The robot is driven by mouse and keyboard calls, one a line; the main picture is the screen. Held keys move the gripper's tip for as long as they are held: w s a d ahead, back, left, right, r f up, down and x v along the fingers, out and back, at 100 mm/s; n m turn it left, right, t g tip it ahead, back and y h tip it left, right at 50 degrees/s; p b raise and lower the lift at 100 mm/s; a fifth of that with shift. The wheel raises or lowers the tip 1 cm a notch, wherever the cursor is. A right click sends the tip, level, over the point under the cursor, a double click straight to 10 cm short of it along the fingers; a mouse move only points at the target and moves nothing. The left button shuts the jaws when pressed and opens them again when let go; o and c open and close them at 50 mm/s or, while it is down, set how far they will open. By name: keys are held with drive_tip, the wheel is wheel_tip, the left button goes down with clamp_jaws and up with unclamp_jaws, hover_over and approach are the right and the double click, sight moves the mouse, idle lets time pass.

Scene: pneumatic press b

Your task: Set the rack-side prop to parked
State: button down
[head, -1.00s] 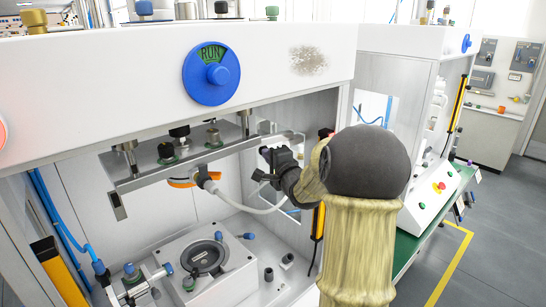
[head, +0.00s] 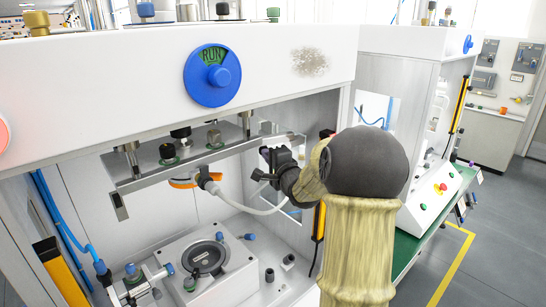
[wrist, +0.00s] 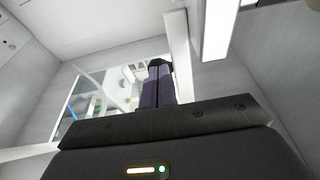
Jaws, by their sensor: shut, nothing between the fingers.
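My gripper (head: 267,163) reaches into the right side of the press opening, below the metal upper plate (head: 205,152). In the wrist view its dark purple fingers (wrist: 158,82) are together with nothing between them. They point at the far inner corner of the white enclosure. I cannot pick out the rack-side prop with certainty. A pale upright bar (wrist: 179,55) stands just right of the fingers in the wrist view, apart from them as far as I can tell. My arm hides part of the right side of the opening in the head view.
A blue dial (head: 212,75) marked RUN is on the white front panel. A fixture with a round black disc (head: 204,257) stands on the press bed. A white hose (head: 252,209) hangs below the plate near my gripper. A yellow upright (head: 62,272) borders the left.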

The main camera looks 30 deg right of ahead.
drive_tip(key=shift+w+a+r+y, duration=0.3)
drive_tip(key=shift+w+a+r, duration=0.35)
drive_tip(key=shift+w+a, duration=0.2)
idle(0.3)
drive_tip(key=shift+w+d+f, duration=0.1)
drive_tip(key=shift+w+f, duration=0.05)
drive_tip(key=shift+w, duration=0.35)
idle(0.9)
drive_tip(key=s+a+f+b, duration=0.1)
drive_tip(key=s+a+b, duration=0.3)
drive_tip(key=s, duration=0.8)
drive_tip(key=shift+s+a, duration=0.25)
drive_tip(key=shift+a, duration=0.9)
drive_tip(key=shift+d, duration=0.1)
